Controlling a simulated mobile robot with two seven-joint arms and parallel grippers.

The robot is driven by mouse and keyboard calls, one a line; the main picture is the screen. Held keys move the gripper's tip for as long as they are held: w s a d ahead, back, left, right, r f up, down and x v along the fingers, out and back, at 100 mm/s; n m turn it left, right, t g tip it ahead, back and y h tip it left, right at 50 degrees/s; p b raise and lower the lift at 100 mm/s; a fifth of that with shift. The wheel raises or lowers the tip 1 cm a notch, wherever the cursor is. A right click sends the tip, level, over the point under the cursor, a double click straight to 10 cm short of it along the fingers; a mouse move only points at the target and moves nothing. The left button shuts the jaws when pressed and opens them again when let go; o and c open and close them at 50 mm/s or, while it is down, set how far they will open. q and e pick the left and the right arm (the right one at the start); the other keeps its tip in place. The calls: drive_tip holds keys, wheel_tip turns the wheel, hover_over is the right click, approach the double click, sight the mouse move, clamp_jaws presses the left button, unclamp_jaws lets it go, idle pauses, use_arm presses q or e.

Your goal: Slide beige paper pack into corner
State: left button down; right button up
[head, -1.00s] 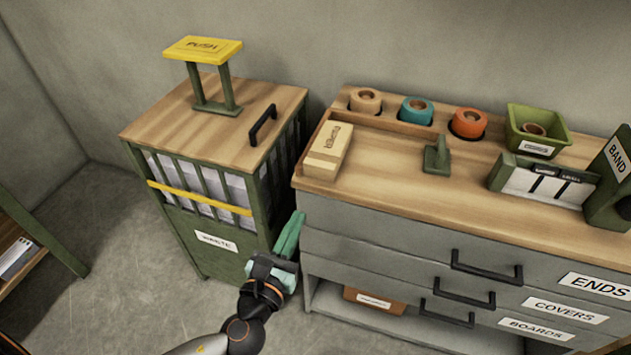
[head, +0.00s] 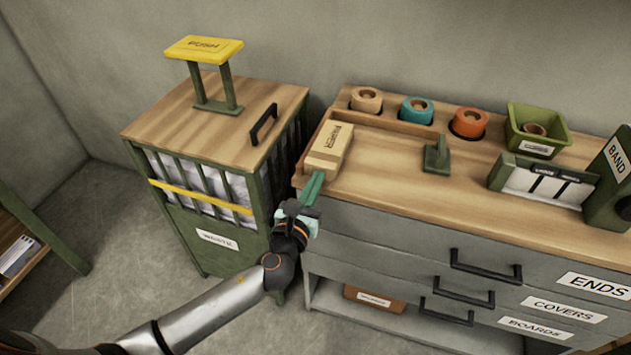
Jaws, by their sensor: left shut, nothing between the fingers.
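The beige paper pack (head: 330,149) lies on the left end of the wooden counter (head: 400,185), beside the raised wooden rail (head: 385,122) along the counter's left and back edges. A gap of bare wood shows between the pack's far end and the back left corner of the rail. My left gripper (head: 312,187) is shut and empty. Its green fingers point up at the pack's near end, at the counter's front left edge. I cannot tell whether the fingertips touch the pack. My right gripper is not in view.
A waste bin (head: 217,239) with a yellow PUSH plate (head: 204,49) stands left of the counter. Tape rolls (head: 416,110) sit behind the rail. A green stand (head: 437,155) is right of the pack. Drawers with black handles (head: 486,268) lie below.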

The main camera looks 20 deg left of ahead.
sight(323, 162)
use_arm(q)
drive_tip(key=w, duration=0.5)
drive_tip(key=shift+w+d, duration=0.1)
drive_tip(key=shift+w, duration=0.3)
drive_tip(key=shift+w+r, duration=0.1)
drive_tip(key=shift+r, duration=0.05)
drive_tip(key=shift+r, duration=0.1)
